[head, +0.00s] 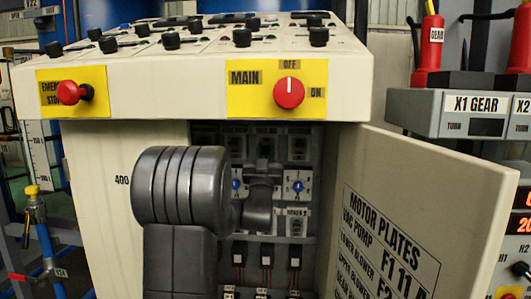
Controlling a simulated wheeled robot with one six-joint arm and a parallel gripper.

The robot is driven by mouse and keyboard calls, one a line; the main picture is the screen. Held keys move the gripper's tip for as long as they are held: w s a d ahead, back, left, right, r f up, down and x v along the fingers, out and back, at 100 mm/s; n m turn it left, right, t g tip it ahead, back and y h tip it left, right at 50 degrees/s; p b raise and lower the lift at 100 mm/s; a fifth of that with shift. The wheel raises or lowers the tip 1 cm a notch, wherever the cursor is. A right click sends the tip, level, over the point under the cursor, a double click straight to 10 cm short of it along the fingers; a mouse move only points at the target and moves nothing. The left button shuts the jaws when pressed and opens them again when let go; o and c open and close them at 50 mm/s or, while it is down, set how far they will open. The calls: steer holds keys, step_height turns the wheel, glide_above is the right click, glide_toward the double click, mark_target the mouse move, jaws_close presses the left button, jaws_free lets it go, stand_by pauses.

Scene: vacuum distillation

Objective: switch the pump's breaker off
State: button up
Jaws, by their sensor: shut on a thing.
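The open cabinet (327,160) under the control desk holds a row of breakers with blue knobs, one left of my gripper (263,170) and one right of it (298,187). The left blue knob (236,185) is partly covered by my arm. My gripper is inside the cabinet, between these two knobs, and is shut on a breaker knob in that row. The held knob is hidden behind the gripper, so its setting and label cannot be read.
The cabinet door (425,215) stands open at the right, with a motor plates list. The desk top overhangs the opening, with a red MAIN switch (289,92) and a red emergency stop (72,92). Small devices with red wires (266,262) sit below the breakers.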

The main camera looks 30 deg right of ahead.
stand_by(0.4)
steer(key=o, duration=1)
steer(key=p+v, duration=0.1)
steer(key=v, duration=1.2)
steer(key=shift+s+a+f, duration=0.1)
steer(key=shift+s+f, duration=0.15)
steer(key=shift+f, duration=0.05)
steer(key=b+x, duration=0.1)
steer(key=x, duration=1.2)
steer(key=shift+w+r, duration=0.25)
steer(key=shift+r, duration=0.05)
